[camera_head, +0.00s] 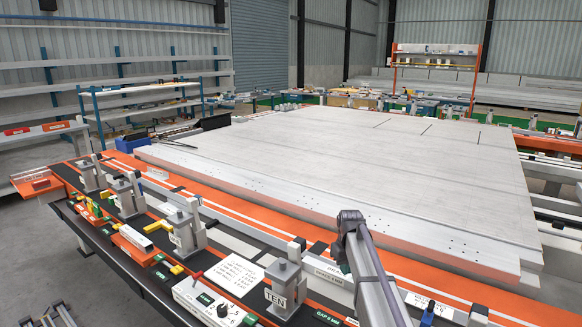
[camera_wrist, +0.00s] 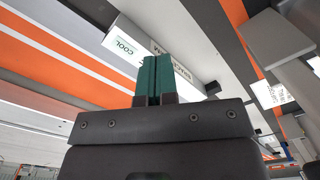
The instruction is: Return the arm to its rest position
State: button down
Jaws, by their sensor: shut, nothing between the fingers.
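My gripper (camera_wrist: 154,62) shows in the wrist view with its two green fingers closed together and nothing between them. The fingers point up the picture, in front of a grey strip. A white block with a green COOL label (camera_wrist: 124,44) shows just beyond and to the left of the fingertips. In the head view my arm (camera_head: 368,275) rises from the bottom edge to a grey joint over the orange bench edge. I cannot make out the gripper there.
A large pale panel (camera_head: 350,165) lies flat across the jig. Along the near orange rail (camera_head: 262,233) stand several grey clamp blocks, including one marked TEN (camera_head: 285,285). A white control box (camera_head: 208,300) and yellow-handled tools lie in front. Shelves (camera_head: 140,103) stand at the back left.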

jog(key=s+m, duration=0.1)
jog(key=s, duration=1)
jog(key=s+m, duration=0.1)
jog(key=s, duration=1)
jog(key=s+m, duration=0.2)
jog(key=s, duration=0.9)
jog(key=shift+a+r, duration=0.1)
jog(key=shift+a, duration=0.2)
jog(key=shift+w, duration=0.15)
